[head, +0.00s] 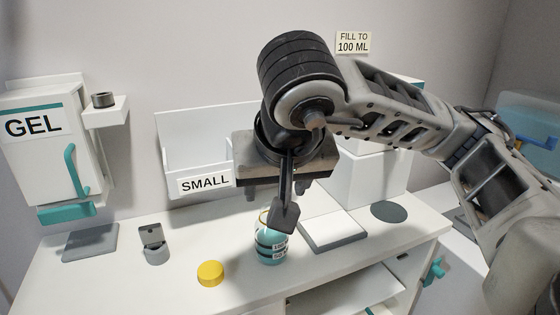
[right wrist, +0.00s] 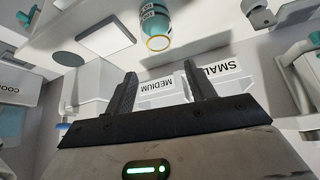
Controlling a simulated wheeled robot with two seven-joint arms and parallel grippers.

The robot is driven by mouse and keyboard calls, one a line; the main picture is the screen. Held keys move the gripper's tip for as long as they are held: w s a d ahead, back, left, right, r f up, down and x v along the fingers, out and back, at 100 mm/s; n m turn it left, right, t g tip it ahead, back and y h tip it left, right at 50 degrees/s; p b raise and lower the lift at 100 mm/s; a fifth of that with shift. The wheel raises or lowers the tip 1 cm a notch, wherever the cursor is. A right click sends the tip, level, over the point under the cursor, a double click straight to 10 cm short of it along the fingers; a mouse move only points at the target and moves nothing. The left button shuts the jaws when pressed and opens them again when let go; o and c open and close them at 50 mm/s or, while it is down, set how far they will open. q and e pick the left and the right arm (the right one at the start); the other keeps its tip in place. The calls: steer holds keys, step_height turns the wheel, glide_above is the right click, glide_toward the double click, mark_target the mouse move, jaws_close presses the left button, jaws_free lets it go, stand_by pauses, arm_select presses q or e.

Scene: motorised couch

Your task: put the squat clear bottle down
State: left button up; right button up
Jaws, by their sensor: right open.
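The squat clear bottle (head: 271,248) stands upright on the white counter, with teal contents and dark marked bands. Its mouth is uncapped, with a gold-coloured rim. It also shows in the right wrist view (right wrist: 155,18), at the top of the picture. My right gripper (head: 275,191) is above and behind the bottle in the head view, its fingers apart and empty. In the right wrist view its two fingers (right wrist: 159,68) are spread with nothing between them and the bottle is clear of them. A dark paddle-shaped part of my arm hides some of the bottle. My left gripper is not in view.
A yellow cap (head: 210,273) lies left of the bottle. A white plate (head: 332,232) and a dark disc (head: 389,212) lie to its right. A grey holder (head: 154,246) and a grey pad (head: 91,243) are at left. The SMALL bin (head: 185,160) stands behind.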

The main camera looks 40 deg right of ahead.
steer(key=p+v, duration=0.1)
steer(key=v, duration=0.4)
steer(key=shift+f, duration=0.1)
stand_by(0.5)
